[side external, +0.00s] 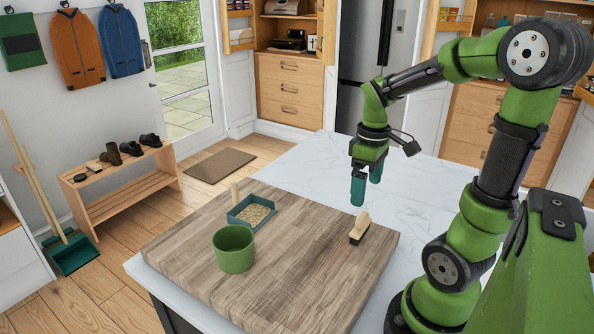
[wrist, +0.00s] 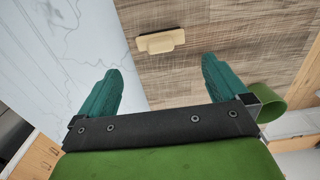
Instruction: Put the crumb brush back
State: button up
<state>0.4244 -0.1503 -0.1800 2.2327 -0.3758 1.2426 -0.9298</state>
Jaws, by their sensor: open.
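The crumb brush (side external: 359,228) is a small brush with a pale wooden top and dark bristles. It rests near the right edge of the wooden board (side external: 310,268). In the wrist view the brush (wrist: 160,41) lies beyond my fingertips, roughly centred between them and apart from both. My gripper (side external: 366,182) has teal fingers and is above the counter just behind the brush. In the wrist view my gripper (wrist: 163,70) is spread wide with nothing between the fingers.
A green cup (side external: 233,250) stands on the board, left of the brush. Behind it is a teal dustpan (side external: 240,222) holding crumbs, with an upright wooden handle. The cup also shows in the wrist view (wrist: 268,103). The board's right part around the brush is clear.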

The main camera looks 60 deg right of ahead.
jog(key=w+a+r+m+t+y, duration=0.1)
jog(key=a+r+m+t, duration=0.1)
jog(key=a, duration=0.7)
jog(key=w+a+r+m+t+y, duration=0.1)
jog(key=a+r+t, duration=0.4)
jog(key=a, duration=0.5)
jog(key=shift+r+m, duration=0.35)
jog(key=shift+m, duration=0.15)
